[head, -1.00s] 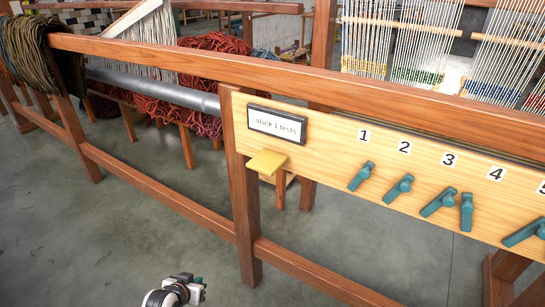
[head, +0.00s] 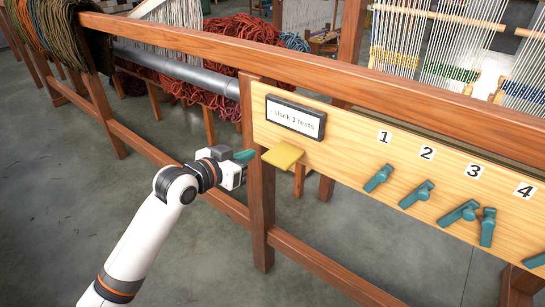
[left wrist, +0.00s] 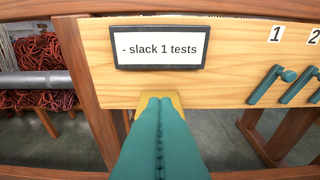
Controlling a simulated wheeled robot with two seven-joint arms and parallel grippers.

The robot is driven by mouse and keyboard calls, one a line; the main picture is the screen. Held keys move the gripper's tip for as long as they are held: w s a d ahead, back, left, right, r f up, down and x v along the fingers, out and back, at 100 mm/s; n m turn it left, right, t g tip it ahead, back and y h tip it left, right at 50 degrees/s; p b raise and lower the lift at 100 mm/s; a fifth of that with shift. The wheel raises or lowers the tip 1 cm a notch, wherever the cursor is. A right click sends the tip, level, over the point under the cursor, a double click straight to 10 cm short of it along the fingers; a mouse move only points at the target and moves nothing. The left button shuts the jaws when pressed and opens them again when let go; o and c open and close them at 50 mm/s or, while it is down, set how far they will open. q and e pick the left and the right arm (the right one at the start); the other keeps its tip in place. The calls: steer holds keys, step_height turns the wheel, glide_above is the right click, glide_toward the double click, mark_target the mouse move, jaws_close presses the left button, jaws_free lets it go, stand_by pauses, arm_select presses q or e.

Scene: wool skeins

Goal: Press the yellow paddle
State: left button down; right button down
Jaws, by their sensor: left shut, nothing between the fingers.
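The yellow paddle (head: 283,155) sticks out from the lower left of the light wooden panel (head: 350,160), under a small sign reading "- slack 1 tests" (head: 295,117). My left gripper (head: 246,155) is shut and empty, with teal fingers just left of the paddle in the head view. In the left wrist view the closed fingertips (left wrist: 160,100) overlap the paddle (left wrist: 174,100) and hide most of it. I cannot tell whether they touch it. My right gripper is not in view.
Teal levers (head: 378,178) under number labels line the panel to the right. A wooden rail (head: 300,62) runs above it, and a wooden post (head: 260,190) stands below the panel's left end. Red wool (head: 230,60) lies behind. The floor at front left is open.

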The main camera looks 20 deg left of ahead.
arm_select(q)
steer(key=p, duration=0.2)
glide_above(271, 158)
steer(key=s, duration=0.2)
step_height(271, 158, down, 2)
steer(key=f, duration=0.3)
steer(key=shift+d+f, duration=0.15)
steer(key=shift+d, duration=0.25)
steer(key=shift+f, duration=0.65)
steer(key=f+t+b, duration=0.1)
steer(key=f+b, duration=0.1)
steer(key=b, duration=0.4)
steer(key=f+t+h+b, duration=0.1)
steer(key=f+t+b, duration=0.1)
steer(key=b, duration=0.4)
steer(key=shift+s+f, duration=0.2)
steer(key=shift+f, duration=0.25)
